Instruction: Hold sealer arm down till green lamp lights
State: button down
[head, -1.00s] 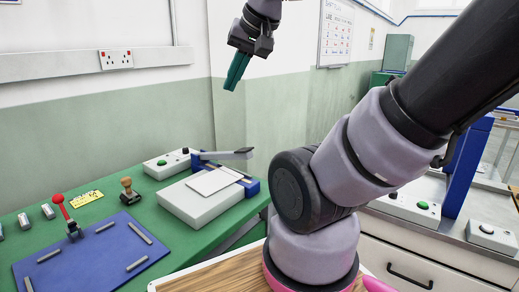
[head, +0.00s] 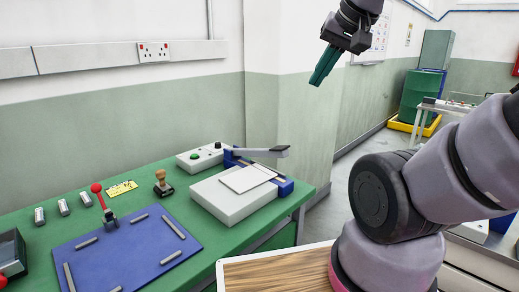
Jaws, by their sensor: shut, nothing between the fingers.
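The sealer (head: 236,201) is a pale box with a blue rear part, at the right end of the green bench. Its grey sealer arm (head: 256,152) is raised, with a dark handle at its right end. A white sheet (head: 247,178) lies on the sealer. A pale control box (head: 201,157) behind it has a green round piece (head: 194,156) and a dark knob; I cannot tell whether the green piece is a lit lamp. My gripper (head: 318,79) has teal fingers, shut and empty, pointing down in the air above and to the right of the sealer arm, apart from it.
The green bench (head: 156,212) also holds a blue mat (head: 130,262) with grey bars, a red-knobbed lever (head: 103,202), a stamp (head: 163,183) and a yellow label (head: 122,188). A wall stands behind. A green drum (head: 421,96) is far right.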

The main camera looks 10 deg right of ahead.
aim_at(278, 151)
jog(key=i+l+u, duration=0.15)
jog(key=l+u, duration=0.55)
jog(key=i+l+u, duration=0.1)
jog(key=l+u, duration=0.3)
jog(key=l, duration=0.2)
